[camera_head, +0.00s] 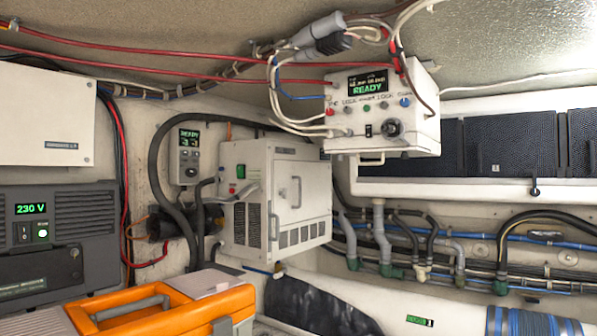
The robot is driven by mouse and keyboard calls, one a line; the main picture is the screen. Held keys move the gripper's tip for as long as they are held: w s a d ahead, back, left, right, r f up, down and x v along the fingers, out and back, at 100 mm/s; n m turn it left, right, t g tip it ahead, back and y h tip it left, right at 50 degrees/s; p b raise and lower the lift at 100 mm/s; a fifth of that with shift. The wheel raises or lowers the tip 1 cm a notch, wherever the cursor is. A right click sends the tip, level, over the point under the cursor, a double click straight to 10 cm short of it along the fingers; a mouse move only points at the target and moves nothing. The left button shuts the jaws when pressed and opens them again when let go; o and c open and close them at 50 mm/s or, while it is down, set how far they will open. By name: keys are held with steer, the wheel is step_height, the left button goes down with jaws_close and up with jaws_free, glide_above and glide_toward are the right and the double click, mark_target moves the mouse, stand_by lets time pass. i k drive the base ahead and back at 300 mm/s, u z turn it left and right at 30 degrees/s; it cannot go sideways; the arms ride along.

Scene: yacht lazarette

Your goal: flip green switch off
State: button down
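A small green switch (240,171) sits on the left face of the white cabinet (272,239), with a red knob (233,188) just below it. Whether it is on or off is too small to tell. I cannot tell which one is the task's green switch. My gripper is not in view.
An orange toolbox (185,317) stands in the front left. Black hoses (157,165) loop close to the white cabinet's left side. Cables hang around the white box with a READY display (367,83). Pipes (382,235) run along the right wall.

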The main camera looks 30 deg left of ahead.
mark_target(240, 169)
steer(key=u, duration=0.2)
steer(key=i, duration=1.35)
steer(key=u, duration=1.4)
steer(key=i, duration=0.8)
steer(key=u, duration=0.8)
